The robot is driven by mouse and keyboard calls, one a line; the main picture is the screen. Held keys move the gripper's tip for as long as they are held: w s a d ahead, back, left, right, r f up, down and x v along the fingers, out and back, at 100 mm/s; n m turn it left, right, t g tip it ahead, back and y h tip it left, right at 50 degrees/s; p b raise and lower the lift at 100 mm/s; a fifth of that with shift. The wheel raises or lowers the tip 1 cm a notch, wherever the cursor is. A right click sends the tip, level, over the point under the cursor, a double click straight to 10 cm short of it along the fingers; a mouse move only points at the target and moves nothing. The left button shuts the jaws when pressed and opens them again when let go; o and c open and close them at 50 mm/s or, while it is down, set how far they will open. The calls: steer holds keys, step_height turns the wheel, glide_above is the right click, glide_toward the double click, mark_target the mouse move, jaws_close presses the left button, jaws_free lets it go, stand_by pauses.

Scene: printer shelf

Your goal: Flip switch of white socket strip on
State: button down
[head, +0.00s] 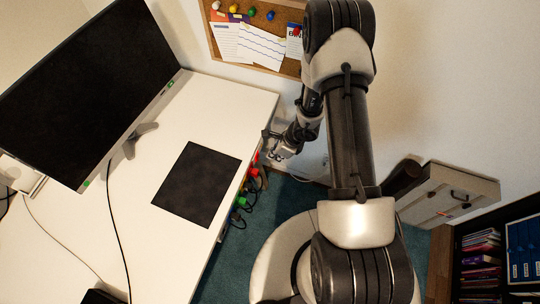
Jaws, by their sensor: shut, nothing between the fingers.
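In the head view, a row of red, yellow, green and blue plugs (241,201) with dark cables sits along the right side of the white desk. They appear to be in the socket strip, whose white body I cannot make out clearly against the desk edge. Its switch is too small or hidden to tell its position. My gripper (273,152) is shut and empty, beside the desk's right edge near the far end of the plug row, close to the red plug (255,157). I cannot tell whether it touches anything.
The white desk (120,235) carries a monitor (85,85) and a dark mat (197,184). A cork board (262,48) hangs on the wall behind. A light case (450,195) and a dark bookshelf (480,245) stand at the right. Cables hang beside the desk.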

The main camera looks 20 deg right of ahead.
step_height(320, 180, up, 10)
steer(key=d+p, duration=0.1)
steer(key=p, duration=0.3)
steer(key=shift+s, duration=0.45)
steer(key=shift+d, duration=0.1)
steer(key=s+a+r+n, duration=0.1)
steer(key=a+r+n, duration=0.3)
steer(key=r, duration=0.5)
steer(key=s+a+r+n+t+y, duration=0.1)
steer(key=a+r+n, duration=0.1)
steer(key=r+n, duration=0.5)
steer(key=s+a+r+n, duration=0.1)
steer(key=a+r+n, duration=0.15)
steer(key=r, duration=0.85)
steer(key=s+d+r+n+h, duration=0.2)
steer(key=s+r+n, duration=0.3)
steer(key=s, duration=0.3)
steer(key=s+d+r+n+t+h+b, duration=0.1)
steer(key=s+d+r+n, duration=0.3)
steer(key=s, duration=0.5)
steer(key=r+n+h, duration=0.1)
steer(key=n, duration=0.1)
steer(key=shift+s+r+n, duration=0.2)
steer(key=shift+s+n, duration=0.05)
steer(key=shift+n, duration=0.1)
